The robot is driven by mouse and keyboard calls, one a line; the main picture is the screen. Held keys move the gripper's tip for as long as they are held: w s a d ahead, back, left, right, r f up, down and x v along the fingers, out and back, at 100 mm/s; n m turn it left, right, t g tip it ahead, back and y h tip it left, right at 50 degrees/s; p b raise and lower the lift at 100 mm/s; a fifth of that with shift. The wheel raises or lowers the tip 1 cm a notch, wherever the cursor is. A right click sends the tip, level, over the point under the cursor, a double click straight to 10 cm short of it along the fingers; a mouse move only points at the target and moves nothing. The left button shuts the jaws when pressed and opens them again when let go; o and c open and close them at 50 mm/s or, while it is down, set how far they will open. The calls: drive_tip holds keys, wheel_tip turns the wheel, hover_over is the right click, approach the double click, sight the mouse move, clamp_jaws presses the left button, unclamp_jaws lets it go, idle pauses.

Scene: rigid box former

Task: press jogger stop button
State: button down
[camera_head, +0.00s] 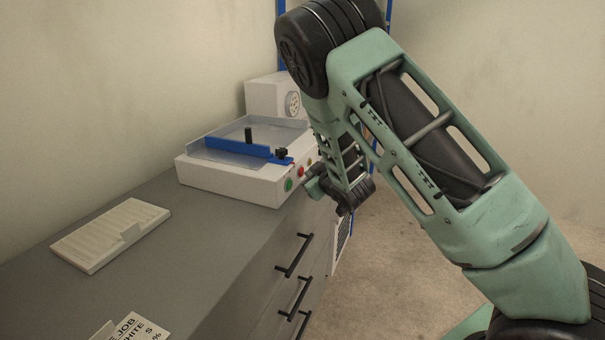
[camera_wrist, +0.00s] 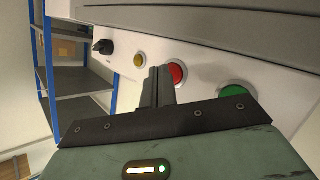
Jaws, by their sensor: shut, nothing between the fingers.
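The jogger (camera_head: 236,176) is a white box with a blue guide bar and a tray on top, standing on the grey counter. Its front face carries a green button (camera_head: 289,184), a red button (camera_head: 300,171) and a yellow button, seen in the wrist view (camera_wrist: 140,60). The red button shows in the wrist view (camera_wrist: 176,73), with the green button (camera_wrist: 234,91) to its right. My gripper (camera_wrist: 160,72) is shut and empty, its fingertips at the left edge of the red button. I cannot tell whether they touch it. The arm hides part of the jogger's right end.
A black knob (camera_wrist: 103,47) sits left of the yellow button. A blue-framed shelf (camera_wrist: 75,85) stands beyond. A white ribbed tray (camera_head: 112,232) and printed cards (camera_head: 142,328) lie on the counter (camera_head: 190,250). Drawers with black handles (camera_head: 294,256) are below. The floor at right is open.

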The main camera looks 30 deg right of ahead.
drive_tip(key=shift+s+d, duration=0.25)
drive_tip(key=shift+s, duration=0.05)
drive_tip(key=s+d, duration=0.1)
drive_tip(key=s, duration=0.1)
drive_tip(key=s+d, duration=0.2)
drive_tip(key=shift+b, duration=0.35)
idle(0.9)
drive_tip(key=s+a+r+g+y+p, duration=0.1)
drive_tip(key=s+a+r+g+p, duration=0.2)
drive_tip(key=s+a, duration=0.35)
drive_tip(key=s+a+r+g+y+p, duration=0.1)
drive_tip(key=s+a+r+g+p, duration=0.15)
drive_tip(key=a, duration=0.65)
drive_tip(key=s+a+r+g+y+p, duration=0.1)
drive_tip(key=s+a+r+g+p, duration=0.15)
drive_tip(key=s+a, duration=0.4)
drive_tip(key=s+a+r+n+g+p, duration=0.1)
drive_tip(key=s+a+r+g+p, duration=0.1)
drive_tip(key=s, duration=0.8)
drive_tip(key=s+a+r+n+g+h+p, duration=0.1)
drive_tip(key=s+a+r+n+g+p, duration=0.1)
drive_tip(key=s+a+r+g, duration=0.2)
drive_tip(key=s+a+r, duration=0.1)
drive_tip(key=s+r, duration=0.2)
drive_tip(key=s, duration=0.4)
drive_tip(key=shift+s+g, duration=0.2)
drive_tip(key=shift+g, duration=0.1)
